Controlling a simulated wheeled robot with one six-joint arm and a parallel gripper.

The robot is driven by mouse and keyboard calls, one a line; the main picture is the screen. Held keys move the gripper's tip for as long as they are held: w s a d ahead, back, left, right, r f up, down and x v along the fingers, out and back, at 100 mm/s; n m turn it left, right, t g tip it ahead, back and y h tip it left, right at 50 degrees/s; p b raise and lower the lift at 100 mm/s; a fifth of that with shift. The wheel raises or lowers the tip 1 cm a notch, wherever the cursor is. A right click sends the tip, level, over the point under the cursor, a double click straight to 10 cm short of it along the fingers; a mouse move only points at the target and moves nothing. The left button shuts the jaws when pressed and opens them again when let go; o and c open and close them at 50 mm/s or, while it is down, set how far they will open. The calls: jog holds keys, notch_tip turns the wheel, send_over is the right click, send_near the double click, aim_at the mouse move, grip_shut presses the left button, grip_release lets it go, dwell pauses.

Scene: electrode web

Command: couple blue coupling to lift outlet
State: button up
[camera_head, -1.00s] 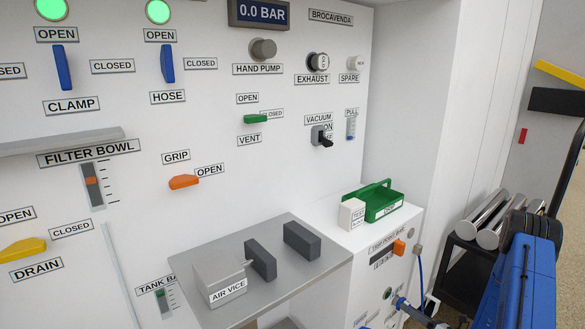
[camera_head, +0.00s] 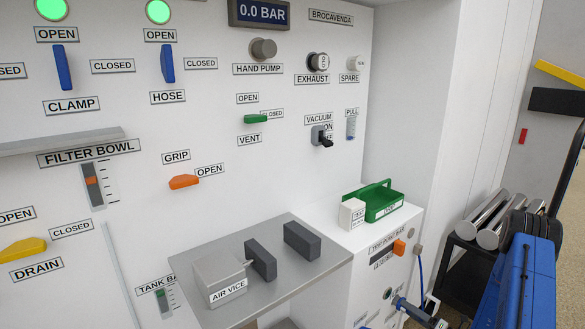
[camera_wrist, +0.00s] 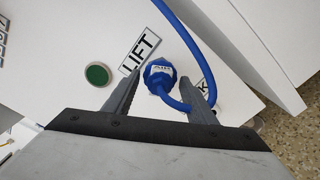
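The blue coupling (camera_wrist: 160,74) has a white label reading AIR and a blue hose curving from it. In the wrist view it sits between the fingertips of my gripper (camera_wrist: 163,84), with gaps visible beside it, so the fingers look open. A LIFT label (camera_wrist: 139,52) is just left of the coupling. A green disc with a grey rim (camera_wrist: 97,74) lies left of that label; I cannot tell whether it is the lift outlet. Another label, ending in K, is partly hidden by the right finger. In the head view my gripper (camera_head: 416,312) is small at the white cabinet's front.
A green open box (camera_head: 383,204) and a white block (camera_head: 351,214) stand on the cabinet top. Left of it is a grey shelf with the air vice (camera_head: 222,281). A dark cart with metal cylinders (camera_head: 488,221) stands at right.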

jog(key=v, duration=0.9)
dwell(0.8)
dwell(0.4)
dwell(1.1)
